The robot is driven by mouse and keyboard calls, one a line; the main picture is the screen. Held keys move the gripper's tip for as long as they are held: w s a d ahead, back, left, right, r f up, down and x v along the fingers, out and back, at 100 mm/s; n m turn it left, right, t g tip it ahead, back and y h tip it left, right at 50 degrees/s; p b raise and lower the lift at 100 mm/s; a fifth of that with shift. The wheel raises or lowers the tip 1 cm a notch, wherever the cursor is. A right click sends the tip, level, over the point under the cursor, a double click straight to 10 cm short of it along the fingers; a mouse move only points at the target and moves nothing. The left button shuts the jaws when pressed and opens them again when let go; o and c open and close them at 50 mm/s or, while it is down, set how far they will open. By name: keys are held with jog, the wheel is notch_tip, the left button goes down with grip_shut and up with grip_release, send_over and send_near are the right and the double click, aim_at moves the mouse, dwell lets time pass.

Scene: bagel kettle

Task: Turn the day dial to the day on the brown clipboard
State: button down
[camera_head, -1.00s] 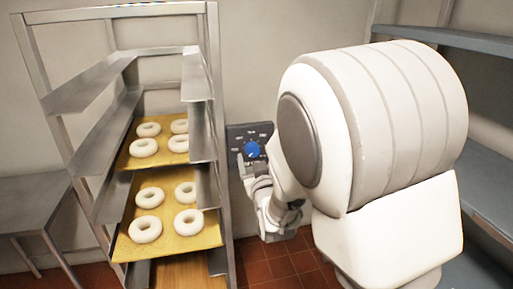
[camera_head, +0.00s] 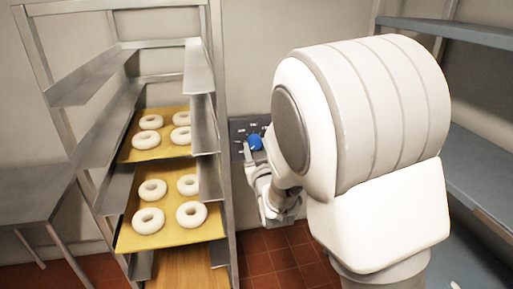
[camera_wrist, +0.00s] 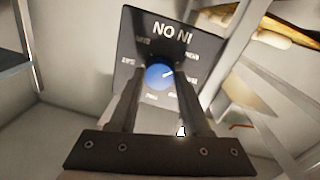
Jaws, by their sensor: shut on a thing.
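The day dial is a blue round knob (camera_head: 255,142) on a dark panel (camera_head: 237,129) fixed to the back wall, right of the rack. Large letters "NO NI" show at the panel's top (camera_wrist: 150,22). My gripper (camera_wrist: 160,88) is shut on the knob, a finger on each side. In the head view my gripper (camera_head: 250,158) is partly hidden by my arm. The brown clipboard is not seen.
A metal rack (camera_head: 222,110) with yellow trays (camera_head: 190,238) of white bagels stands close left of the panel. A steel table (camera_head: 35,195) is at far left, and blue-grey shelves (camera_head: 470,155) are at right. Red floor tiles (camera_head: 285,262) show below.

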jog(key=shift+f+b, duration=0.1)
jog(key=shift+b, duration=0.4)
jog(key=m+b, duration=0.2)
jog(key=b, duration=0.2)
jog(key=shift+d+f+m, duration=0.1)
jog(key=shift+f+m, duration=0.05)
jog(key=shift+m, duration=0.25)
jog(key=m+b, duration=0.6)
jog(key=b, duration=0.3)
jog(key=shift+g, duration=0.3)
jog(key=m+b, duration=0.5)
jog(key=b, duration=0.3)
jog(key=shift+y+b, duration=0.3)
jog(key=shift+b, duration=0.1)
jog(key=m+b, duration=0.2)
jog(key=b, duration=0.2)
jog(key=shift+r+m+b, duration=0.3)
jog(key=shift+m+b, duration=0.3)
jog(key=shift+b, duration=0.1)
